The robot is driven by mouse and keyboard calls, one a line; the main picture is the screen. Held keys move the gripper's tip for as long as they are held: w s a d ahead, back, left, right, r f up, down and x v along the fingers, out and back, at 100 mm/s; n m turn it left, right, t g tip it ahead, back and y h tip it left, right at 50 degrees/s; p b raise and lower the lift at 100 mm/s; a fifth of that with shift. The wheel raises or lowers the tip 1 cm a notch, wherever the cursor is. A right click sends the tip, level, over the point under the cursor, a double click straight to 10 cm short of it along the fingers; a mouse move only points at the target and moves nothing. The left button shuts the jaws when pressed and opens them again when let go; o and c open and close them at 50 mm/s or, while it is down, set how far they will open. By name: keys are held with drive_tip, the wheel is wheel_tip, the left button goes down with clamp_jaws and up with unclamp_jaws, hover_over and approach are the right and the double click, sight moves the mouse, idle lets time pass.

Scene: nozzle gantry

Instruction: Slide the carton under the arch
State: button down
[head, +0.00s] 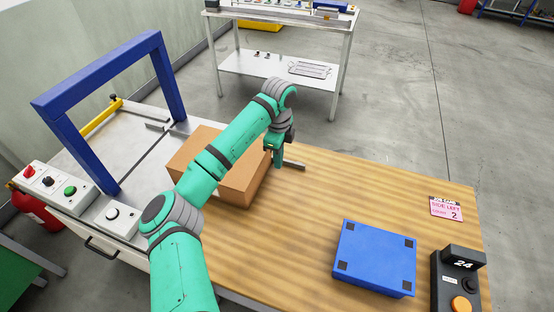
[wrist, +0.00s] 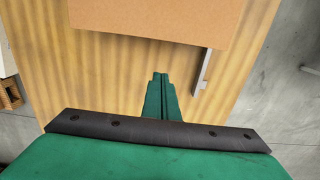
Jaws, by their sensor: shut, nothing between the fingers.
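The brown carton (head: 240,183) lies on the table left of the middle, partly hidden behind my arm in the head view. Its side fills the top of the wrist view (wrist: 160,15). The blue arch (head: 83,130) stands at the left over a pale metal plate, with the carton to its right and outside it. My gripper (head: 277,163) is at the carton's right side, fingers pointing down. In the wrist view my gripper (wrist: 159,76) is shut and empty, with a visible gap between its fingertips and the carton's edge.
Metal rails (head: 292,163) lie beside the carton. A blue block with black corners (head: 375,257), a pink card (head: 446,208) and a counter box reading 24 (head: 458,280) are on the right. A button panel (head: 55,188) is by the arch. Wood between carton and blue block is clear.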

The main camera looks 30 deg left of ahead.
drive_tip(key=f, duration=0.5)
drive_tip(key=s+f, duration=0.1)
drive_tip(key=f, duration=0.1)
drive_tip(key=shift+s+a+f, duration=0.1)
drive_tip(key=shift+a+f, duration=0.15)
drive_tip(key=shift+f, duration=0.15)
drive_tip(key=shift+s+a+f, duration=0.15)
drive_tip(key=shift+a+f, duration=0.05)
drive_tip(key=shift+a, duration=0.75)
drive_tip(key=shift+s+a, duration=0.15)
drive_tip(key=shift+a, duration=0.75)
drive_tip(key=s+a, duration=0.1)
drive_tip(key=a, duration=0.3)
drive_tip(key=s+a, duration=0.1)
drive_tip(key=a, duration=0.3)
drive_tip(key=s+a, duration=0.1)
drive_tip(key=a, duration=0.3)
